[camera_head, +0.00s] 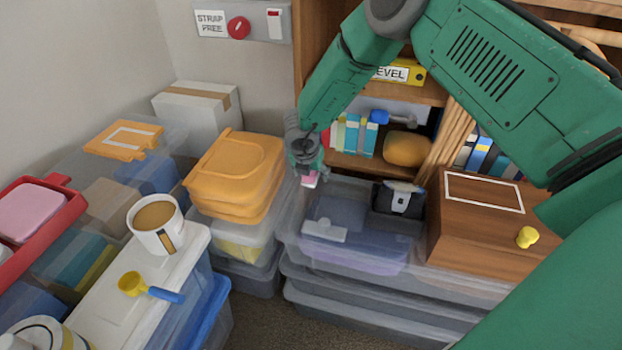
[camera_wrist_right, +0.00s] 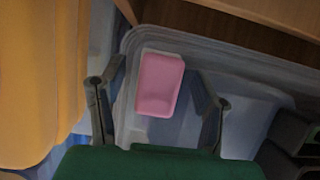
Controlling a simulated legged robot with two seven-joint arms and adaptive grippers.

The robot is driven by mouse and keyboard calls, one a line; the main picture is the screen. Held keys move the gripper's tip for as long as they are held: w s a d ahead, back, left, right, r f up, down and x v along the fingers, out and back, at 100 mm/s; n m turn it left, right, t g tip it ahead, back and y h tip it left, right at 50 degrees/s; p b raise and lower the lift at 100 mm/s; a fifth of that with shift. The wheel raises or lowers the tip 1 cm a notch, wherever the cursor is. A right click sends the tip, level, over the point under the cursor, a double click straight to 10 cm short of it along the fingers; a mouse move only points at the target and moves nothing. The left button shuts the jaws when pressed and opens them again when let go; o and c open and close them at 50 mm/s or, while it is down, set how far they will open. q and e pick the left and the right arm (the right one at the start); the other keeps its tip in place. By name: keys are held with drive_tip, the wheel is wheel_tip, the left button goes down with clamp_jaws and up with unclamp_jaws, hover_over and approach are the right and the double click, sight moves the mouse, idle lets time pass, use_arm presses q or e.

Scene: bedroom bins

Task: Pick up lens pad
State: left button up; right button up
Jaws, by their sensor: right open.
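A small pink pad with a pale edge, which looks like the lens pad (camera_wrist_right: 160,85), lies on the translucent lid of a grey bin. In the head view only a bit of this pad (camera_head: 310,180) shows, just below my right gripper (camera_head: 306,168). In the right wrist view my right gripper (camera_wrist_right: 159,76) is open, with one finger on each side of the pad. There is a visible gap between the pad and each finger. I cannot tell how far above the lid the fingertips are. My left gripper is not in view.
Orange stacked lids (camera_head: 236,165) stand close left of the gripper. Right of it on the grey bin (camera_head: 385,295) are a pale bar (camera_head: 324,230) and a dark case (camera_head: 398,199). A wooden box (camera_head: 480,222) and bookshelf bound the right and back. A mug (camera_head: 157,224) stands at left.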

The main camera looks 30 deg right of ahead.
drive_tip(key=shift+a, duration=0.1)
drive_tip(key=shift+c, duration=0.8)
drive_tip(key=shift+a+r, duration=0.1)
drive_tip(key=shift+a, duration=0.05)
drive_tip(key=c, duration=1.1)
drive_tip(key=shift+s+r+p, duration=0.1)
drive_tip(key=shift+r+p, duration=0.35)
drive_tip(key=shift+r, duration=0.15)
drive_tip(key=v, duration=0.2)
drive_tip(key=p+v, duration=0.1)
drive_tip(key=v, duration=0.1)
drive_tip(key=w+d+p+v, duration=0.1)
drive_tip(key=v, duration=0.1)
drive_tip(key=shift+r, duration=0.2)
drive_tip(key=s+a, duration=1.2)
drive_tip(key=a, duration=0.2)
drive_tip(key=shift+s+p, duration=0.2)
drive_tip(key=shift+p, duration=0.2)
drive_tip(key=shift+a+f, duration=0.15)
